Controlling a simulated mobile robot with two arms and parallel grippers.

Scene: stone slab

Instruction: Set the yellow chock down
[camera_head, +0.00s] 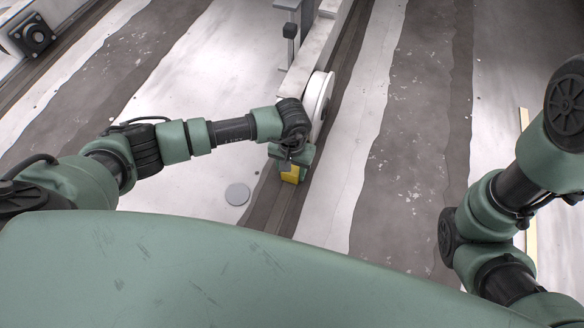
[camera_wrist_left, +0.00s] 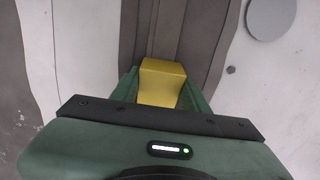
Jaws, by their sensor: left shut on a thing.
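The yellow chock (camera_head: 292,174) is a small yellow block, mostly covered by my left gripper (camera_head: 291,167) in the head view. My left gripper is shut on it, over the dark strip close to the white wheel (camera_head: 317,97). In the left wrist view the chock (camera_wrist_left: 162,82) shows between the green fingers of the gripper (camera_wrist_left: 160,95), with the dark strip beneath. I cannot tell whether the chock touches the surface. My right arm shows at the right of the head view, but its gripper is not visible.
The wheel is at the end of a pale beam (camera_head: 312,55) with a grey post (camera_head: 291,30) beside it. The slab right of the strip is clear.

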